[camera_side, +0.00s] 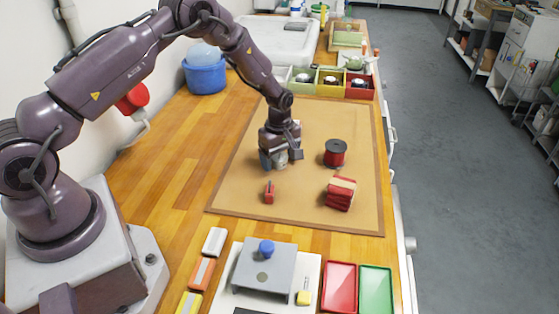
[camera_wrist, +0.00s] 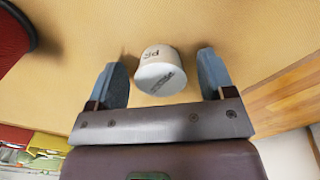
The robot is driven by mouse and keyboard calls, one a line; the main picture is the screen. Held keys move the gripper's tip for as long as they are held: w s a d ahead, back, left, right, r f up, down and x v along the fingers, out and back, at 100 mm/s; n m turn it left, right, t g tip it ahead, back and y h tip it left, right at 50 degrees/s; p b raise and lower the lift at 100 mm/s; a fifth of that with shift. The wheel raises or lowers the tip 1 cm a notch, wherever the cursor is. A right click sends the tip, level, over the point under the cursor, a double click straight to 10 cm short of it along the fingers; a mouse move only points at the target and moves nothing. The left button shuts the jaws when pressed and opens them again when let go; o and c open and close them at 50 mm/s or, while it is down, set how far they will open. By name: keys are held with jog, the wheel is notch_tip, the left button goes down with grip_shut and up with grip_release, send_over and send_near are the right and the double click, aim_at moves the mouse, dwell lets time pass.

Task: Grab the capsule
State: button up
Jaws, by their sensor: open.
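The capsule, a short off-white cylinder with dark lettering, stands out in the wrist view (camera_wrist: 160,72) on the tan mat (camera_wrist: 265,22). It also shows as a small pale shape under my gripper in the side view (camera_side: 282,161). My gripper (camera_wrist: 163,78) is open, with one blue-grey finger on each side of the capsule. Gaps show between the capsule and both fingers, so it is not gripped. In the side view my gripper (camera_side: 281,160) is low over the mat, and the fingers partly hide the capsule.
On the mat, a red spool (camera_side: 335,154) stands to the right, a red and cream folded bundle (camera_side: 341,194) and a small red item (camera_side: 269,193) nearer the front. Small bins (camera_side: 329,80) line the back edge. Red (camera_side: 339,288) and green (camera_side: 375,290) trays lie in front.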

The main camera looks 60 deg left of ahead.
jog(key=shift+c, duration=0.4)
jog(key=c, duration=0.9)
